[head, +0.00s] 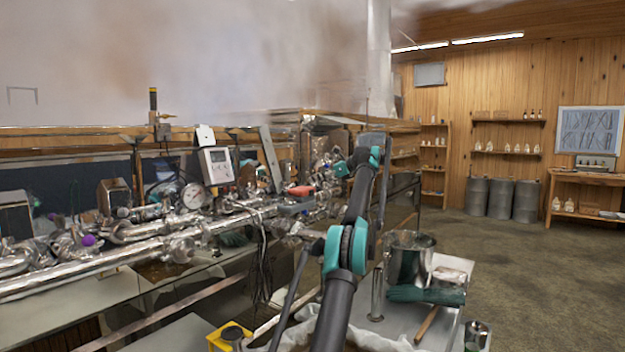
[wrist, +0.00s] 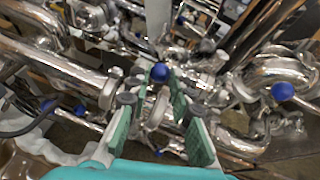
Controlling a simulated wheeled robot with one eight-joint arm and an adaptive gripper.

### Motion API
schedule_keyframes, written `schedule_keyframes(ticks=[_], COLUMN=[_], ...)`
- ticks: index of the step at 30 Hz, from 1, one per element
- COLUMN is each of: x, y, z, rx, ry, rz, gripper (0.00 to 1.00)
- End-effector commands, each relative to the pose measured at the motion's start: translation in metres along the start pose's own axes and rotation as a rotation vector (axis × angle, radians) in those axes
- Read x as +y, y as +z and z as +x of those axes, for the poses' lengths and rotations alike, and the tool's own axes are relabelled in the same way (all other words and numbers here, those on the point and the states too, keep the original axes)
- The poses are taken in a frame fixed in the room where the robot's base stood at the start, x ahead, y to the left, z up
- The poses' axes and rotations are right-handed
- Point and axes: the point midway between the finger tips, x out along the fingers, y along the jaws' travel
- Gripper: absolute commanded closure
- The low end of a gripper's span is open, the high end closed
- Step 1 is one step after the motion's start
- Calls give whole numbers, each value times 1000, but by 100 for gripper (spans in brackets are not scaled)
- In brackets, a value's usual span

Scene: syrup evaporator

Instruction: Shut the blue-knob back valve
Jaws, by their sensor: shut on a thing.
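In the wrist view a round blue knob (wrist: 159,72) sits at the tips of my gripper (wrist: 160,93), among shiny steel pipes. The green-padded fingers stand on both sides of the metal stem just below this knob, and the gripper is shut on this blue-knob valve handle. Other blue knobs show, one at the right (wrist: 283,92) and one at the left (wrist: 80,111); which one is the back valve is not marked. In the head view my arm reaches over the pipework, and the valve at my gripper is too small and hidden to make out.
A pressure gauge (head: 194,196) and a white digital display (head: 217,165) stand over the steel pipes. A metal pot (head: 410,257) stands on a cart at the front right. Grey drums (head: 502,199) line the back wall. The floor at right is clear. Steam hangs overhead.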

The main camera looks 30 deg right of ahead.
Motion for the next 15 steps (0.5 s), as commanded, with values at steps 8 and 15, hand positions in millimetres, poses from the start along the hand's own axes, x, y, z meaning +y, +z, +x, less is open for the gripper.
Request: schedule_keyframes(ticks=[8,15], x=[0,0], y=[-1,-1], z=[-1,-1], rx=[1,1], ry=[1,1], rz=[-1,-1], gripper=[100,67])
